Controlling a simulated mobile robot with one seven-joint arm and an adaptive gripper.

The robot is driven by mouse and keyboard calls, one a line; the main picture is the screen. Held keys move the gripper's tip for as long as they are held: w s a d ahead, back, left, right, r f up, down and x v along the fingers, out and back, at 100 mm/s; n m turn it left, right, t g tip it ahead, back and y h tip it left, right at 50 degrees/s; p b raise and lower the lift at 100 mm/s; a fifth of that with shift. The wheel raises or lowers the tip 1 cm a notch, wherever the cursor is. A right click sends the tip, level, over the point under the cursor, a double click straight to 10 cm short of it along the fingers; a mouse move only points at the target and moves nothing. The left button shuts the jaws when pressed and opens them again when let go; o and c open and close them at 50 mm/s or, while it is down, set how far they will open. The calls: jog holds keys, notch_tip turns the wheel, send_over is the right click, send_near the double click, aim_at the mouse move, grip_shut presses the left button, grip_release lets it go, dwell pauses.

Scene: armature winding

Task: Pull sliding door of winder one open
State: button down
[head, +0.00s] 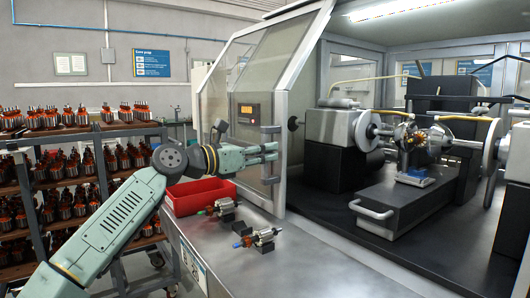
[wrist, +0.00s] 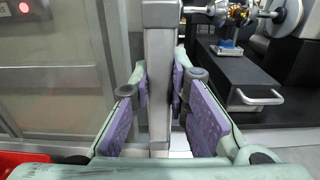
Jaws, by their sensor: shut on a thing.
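The sliding door (head: 247,90) of the winder has a pale metal frame and a see-through panel. It stands at the left of the machine, and the winder's inside is exposed to its right. The door's upright bar handle (head: 271,180) is on the frame's near edge. It also shows as a grey vertical bar in the wrist view (wrist: 160,75). My gripper (head: 272,152) is shut on the handle, with its purple-padded fingers (wrist: 162,98) on either side of the bar. The fingers hide the middle of the handle in the head view.
A red tray (head: 183,203) and two armatures (head: 222,208) (head: 262,238) lie on the metal bench (head: 310,268) below the door. Inside the winder are round chucks and a black block with a handle (head: 371,209). Shelves of armatures (head: 40,160) stand at the left.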

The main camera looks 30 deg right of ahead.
jog(key=c, duration=1.5)
grip_release()
jog(key=a, duration=0.4)
jog(key=s+a, duration=0.1)
jog(key=a, duration=0.7)
jog(key=shift+s, duration=0.4)
